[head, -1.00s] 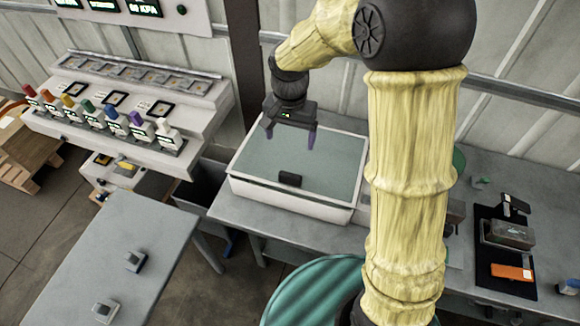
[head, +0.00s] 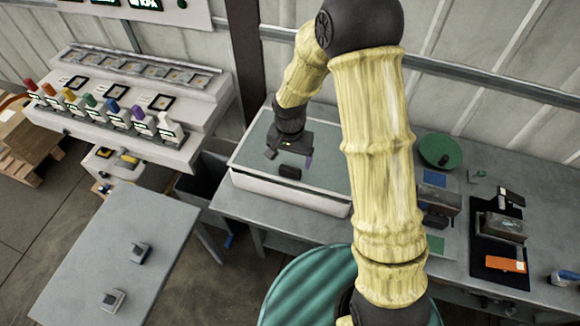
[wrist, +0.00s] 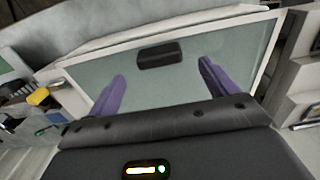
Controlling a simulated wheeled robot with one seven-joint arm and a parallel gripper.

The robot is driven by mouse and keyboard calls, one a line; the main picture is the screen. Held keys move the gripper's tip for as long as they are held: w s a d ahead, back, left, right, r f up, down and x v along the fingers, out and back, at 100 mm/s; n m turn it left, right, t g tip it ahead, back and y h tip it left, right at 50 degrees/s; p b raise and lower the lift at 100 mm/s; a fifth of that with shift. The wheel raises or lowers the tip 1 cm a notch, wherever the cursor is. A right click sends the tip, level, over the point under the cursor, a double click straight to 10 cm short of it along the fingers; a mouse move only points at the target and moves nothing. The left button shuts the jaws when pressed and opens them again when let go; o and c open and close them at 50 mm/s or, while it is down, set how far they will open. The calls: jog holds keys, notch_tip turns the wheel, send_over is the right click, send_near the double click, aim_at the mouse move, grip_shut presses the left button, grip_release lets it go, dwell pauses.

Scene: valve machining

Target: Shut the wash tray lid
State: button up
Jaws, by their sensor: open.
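The wash tray (head: 290,192) is a white box on the grey bench. Its grey-green lid (head: 258,140) lies across the top, with a black handle (head: 290,172) near the front edge. I cannot tell whether the lid is fully seated. My gripper (head: 290,159) is open and empty, low over the lid just behind the handle in the head view. In the wrist view the purple fingers (wrist: 161,72) are spread wide, pointing toward the handle (wrist: 160,55), which shows between and beyond their tips. Contact with the lid is unclear. My arm hides the tray's right side.
A rack with several coloured bottles (head: 100,108) stands at the left. A grey table (head: 120,250) is at front left. A green round dish (head: 440,150) and a black mat with parts (head: 484,252) lie on the bench at right.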

aim_at(289, 177)
jog(key=shift+f+p, duration=0.65)
jog(key=shift+f, duration=2.5)
jog(key=shift+c, duration=0.4)
jog(key=c, duration=1.3)
jog(key=f+b, duration=0.2)
jog(key=shift+s+a+f+b, duration=0.1)
jog(key=shift+s+f+b, duration=0.15)
jog(key=shift+f+b, duration=0.1)
jog(key=shift+r, duration=0.25)
jog(key=o, duration=1.4)
jog(key=shift+w, duration=0.1)
